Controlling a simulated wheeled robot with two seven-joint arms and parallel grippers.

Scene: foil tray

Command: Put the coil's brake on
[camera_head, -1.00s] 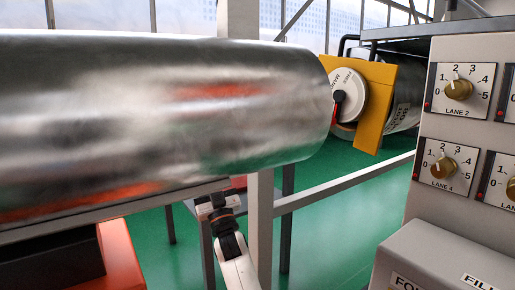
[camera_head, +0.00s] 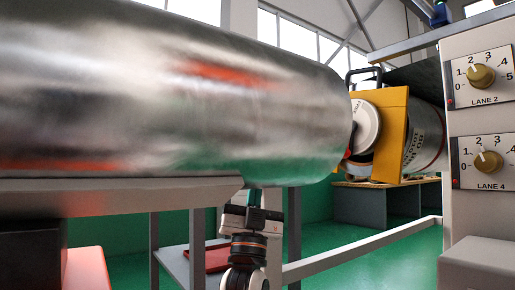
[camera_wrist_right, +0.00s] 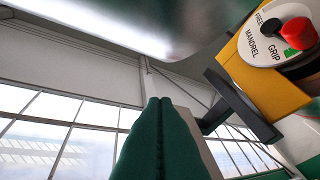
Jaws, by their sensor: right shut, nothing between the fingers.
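The coil is a large shiny silver roll (camera_head: 170,95) across the left of the head view. Beyond its right end, a white round dial (camera_head: 367,125) sits on a yellow plate (camera_head: 394,130). In the right wrist view the dial (camera_wrist_right: 262,42) reads FREE, MANDREL and GRIP, and its lever has a black part and a red end (camera_wrist_right: 298,33). I cannot tell which mark it points at. My right gripper (camera_head: 254,191) points up at the coil's lower edge, left of the dial and apart from it. Its green fingers (camera_wrist_right: 158,102) are shut and empty. My left gripper is out of view.
A grey panel (camera_head: 460,130) with LANE knobs stands at the right, above a grey box (camera_head: 480,265). A metal rail (camera_head: 360,242) runs below the dial. A black handle (camera_head: 366,73) rises by the yellow plate.

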